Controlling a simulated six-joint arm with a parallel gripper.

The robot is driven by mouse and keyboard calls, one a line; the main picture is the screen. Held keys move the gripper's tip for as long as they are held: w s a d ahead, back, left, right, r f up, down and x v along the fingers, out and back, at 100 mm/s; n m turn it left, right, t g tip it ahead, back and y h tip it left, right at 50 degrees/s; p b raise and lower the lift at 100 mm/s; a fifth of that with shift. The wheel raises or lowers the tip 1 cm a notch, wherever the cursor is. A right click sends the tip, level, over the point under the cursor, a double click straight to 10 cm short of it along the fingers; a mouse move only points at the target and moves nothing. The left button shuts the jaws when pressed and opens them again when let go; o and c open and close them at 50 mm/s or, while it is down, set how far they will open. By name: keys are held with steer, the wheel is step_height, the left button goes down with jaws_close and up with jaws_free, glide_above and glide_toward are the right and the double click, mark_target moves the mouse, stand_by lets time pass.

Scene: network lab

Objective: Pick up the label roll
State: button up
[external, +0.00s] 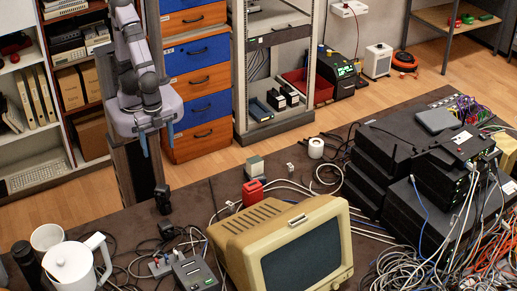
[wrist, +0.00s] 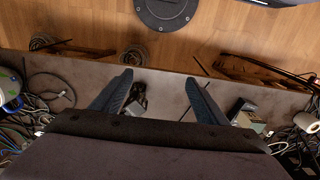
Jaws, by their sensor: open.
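The label roll (external: 315,148) is a small white cylinder standing upright on the far part of the dark table, right of a small grey-green box. In the wrist view, a white round thing that looks like the label roll (wrist: 306,122) shows at the right edge, partly cut off. My gripper (external: 157,140) hangs over the table's far left side, well to the left of the roll and above the table. Its two blue fingers are spread apart with nothing between them; they also show in the wrist view (wrist: 159,80).
A beige monitor (external: 285,243) stands at the front. A red object (external: 253,192) and the grey-green box (external: 254,166) lie between my gripper and the roll. Stacked black network units (external: 415,150) and tangled cables fill the right. A white jug (external: 72,266) stands front left.

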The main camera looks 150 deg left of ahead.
step_height(320, 180, up, 4)
steer(key=w+a+f+n+t+y+b, duration=0.1)
steer(key=w+a+n+t+y+b, duration=0.2)
steer(key=w+a, duration=0.65)
steer(key=w+a+f+n+t+y+b, duration=0.1)
steer(key=w+a+f+n+t+b, duration=0.2)
steer(key=w+a, duration=0.65)
steer(key=a+r+t+y+b, duration=0.2)
steer(key=a+b, duration=0.2)
steer(key=a, duration=0.8)
steer(key=a+r+t+y+b, duration=0.2)
steer(key=a+t+y+b, duration=0.15)
steer(key=a, duration=0.95)
steer(key=s+a+t+b, duration=0.4)
steer(key=s+a+b, duration=0.2)
steer(key=s+a, duration=0.5)
glide_toward(316, 145)
steer(key=shift+w+a+f+h, duration=0.15)
steer(key=shift+w+a+f, duration=0.15)
steer(key=shift+a, duration=0.3)
steer(key=shift+w+a+f+h, duration=0.1)
steer(key=shift+w+a+f, duration=0.1)
steer(key=shift+a+f, duration=0.25)
steer(key=shift+a+r+p+x, duration=0.1)
steer(key=shift+a+p+x, duration=0.1)
steer(key=shift+x, duration=1.7)
steer(key=shift+a+r+p+x, duration=0.1)
steer(key=shift+a+p+x, duration=0.1)
steer(key=shift+x, duration=1.65)
